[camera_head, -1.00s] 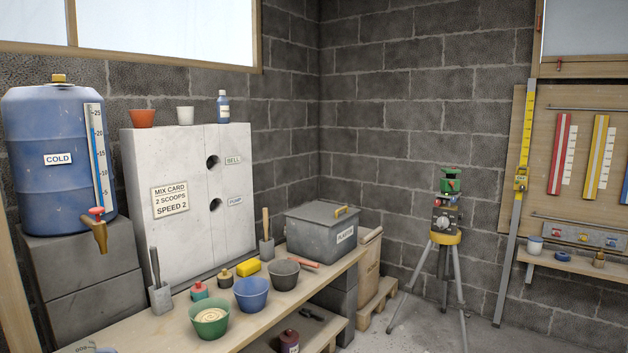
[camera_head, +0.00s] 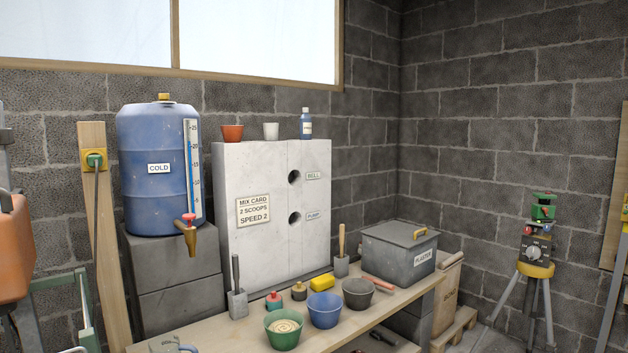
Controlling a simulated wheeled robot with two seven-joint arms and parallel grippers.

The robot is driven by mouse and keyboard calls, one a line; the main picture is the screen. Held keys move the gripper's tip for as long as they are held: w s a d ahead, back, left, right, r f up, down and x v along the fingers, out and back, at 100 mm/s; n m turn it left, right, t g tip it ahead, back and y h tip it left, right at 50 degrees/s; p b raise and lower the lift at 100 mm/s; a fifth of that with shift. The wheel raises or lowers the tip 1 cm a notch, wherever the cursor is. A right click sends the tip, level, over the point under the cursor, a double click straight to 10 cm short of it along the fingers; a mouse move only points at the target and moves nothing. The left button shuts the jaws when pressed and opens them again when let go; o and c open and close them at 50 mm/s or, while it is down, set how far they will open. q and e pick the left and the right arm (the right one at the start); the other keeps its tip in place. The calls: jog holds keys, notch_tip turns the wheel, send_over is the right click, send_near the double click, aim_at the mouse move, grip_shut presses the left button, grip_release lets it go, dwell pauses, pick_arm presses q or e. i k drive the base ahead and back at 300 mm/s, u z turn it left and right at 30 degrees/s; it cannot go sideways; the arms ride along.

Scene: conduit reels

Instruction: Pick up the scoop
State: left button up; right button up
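I cannot make out for certain which thing is the scoop. A dark-handled tool (camera_head: 236,270) stands upright in a small grey holder at the left of the bench. A wooden-handled tool (camera_head: 342,240) stands in another grey holder beside the grey plaster box (camera_head: 385,262). Their lower ends are hidden in the holders. A red-handled item (camera_head: 378,282) lies in front of the box, which has its lid on. Neither of my grippers shows.
The wooden bench (camera_head: 225,330) also holds a green bowl (camera_head: 283,342) of pale mix, a blue bowl (camera_head: 325,318), a dark bowl (camera_head: 357,301) and a yellow sponge (camera_head: 321,281). A white block (camera_head: 265,165) stands behind. A tripod (camera_head: 535,270) stands at right.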

aim_at(382, 284)
jog(key=z, duration=0.5)
jog(key=k, duration=0.6)
jog(key=z, duration=0.8)
jog(key=i, duration=0.9)
jog(key=u, duration=0.85)
jog(key=i, duration=0.35)
jog(key=u, duration=0.25)
